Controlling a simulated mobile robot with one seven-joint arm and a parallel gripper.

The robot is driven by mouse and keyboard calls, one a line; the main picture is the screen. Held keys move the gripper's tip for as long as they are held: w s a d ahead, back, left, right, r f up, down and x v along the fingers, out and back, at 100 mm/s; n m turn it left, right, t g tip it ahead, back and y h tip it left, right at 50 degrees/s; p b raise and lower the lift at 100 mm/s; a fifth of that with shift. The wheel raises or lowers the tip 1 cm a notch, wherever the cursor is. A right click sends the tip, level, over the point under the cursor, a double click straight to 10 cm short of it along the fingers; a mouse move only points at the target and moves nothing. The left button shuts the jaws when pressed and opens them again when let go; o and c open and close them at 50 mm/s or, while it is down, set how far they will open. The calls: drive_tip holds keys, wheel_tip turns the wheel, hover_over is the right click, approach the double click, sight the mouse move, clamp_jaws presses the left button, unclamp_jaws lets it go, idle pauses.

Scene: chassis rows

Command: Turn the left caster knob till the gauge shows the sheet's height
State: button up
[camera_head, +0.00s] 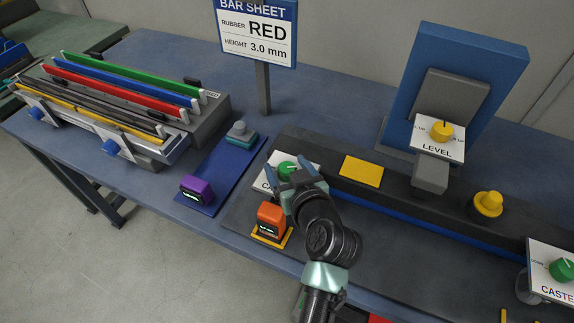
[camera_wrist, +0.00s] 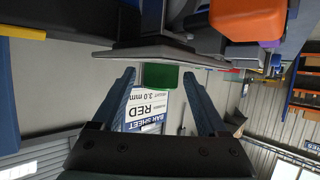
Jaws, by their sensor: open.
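The left caster knob (camera_head: 286,169) is green and sits on a white, partly hidden "CASTER" plate (camera_head: 308,158). My gripper (camera_head: 289,167) is at this knob with its fingers open, one on either side. In the wrist view the green knob (camera_wrist: 160,77) lies between the spread fingers; I cannot tell if they touch it. The bar sheet (camera_head: 256,32) reads rubber RED, height 3.0 mm. An orange gauge (camera_head: 271,215) with a small display stands on a yellow-edged pad in front of the knob; its reading is too small to read.
A purple gauge (camera_head: 197,188) and a grey-teal piece (camera_head: 241,132) are on a blue mat. A rack of coloured bars (camera_head: 130,88) stands at left. The level knob (camera_head: 440,131), a yellow knob (camera_head: 488,203) and the right caster knob (camera_head: 562,270) lie to the right.

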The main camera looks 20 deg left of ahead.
clamp_jaws()
idle(0.3)
drive_tip(key=shift+f+b, duration=0.1)
drive_tip(key=shift+b, duration=0.3)
drive_tip(key=n+g+y+b, duration=0.1)
drive_tip(key=b, duration=0.1)
drive_tip(key=shift+w+f+n+b, duration=0.1)
drive_tip(key=shift+f+n+b, duration=0.05)
drive_tip(key=shift+n+b, duration=0.25)
drive_tip(key=n+g+y+b, duration=0.2)
drive_tip(key=n+g+b, duration=0.1)
drive_tip(key=g+b, duration=0.1)
drive_tip(key=shift+n+y+b, duration=0.3)
drive_tip(key=shift+y+b, duration=0.1)
drive_tip(key=shift+b, duration=0.05)
drive_tip(key=n+g+b, duration=0.4)
drive_tip(key=g+b, duration=0.1)
drive_tip(key=shift+y, duration=0.4)
drive_tip(key=n+g+b, duration=0.2)
drive_tip(key=shift+r+g, duration=0.2)
drive_tip(key=shift+g, duration=0.1)
drive_tip(key=shift+n+b, duration=0.3)
drive_tip(key=shift+b, duration=0.05)
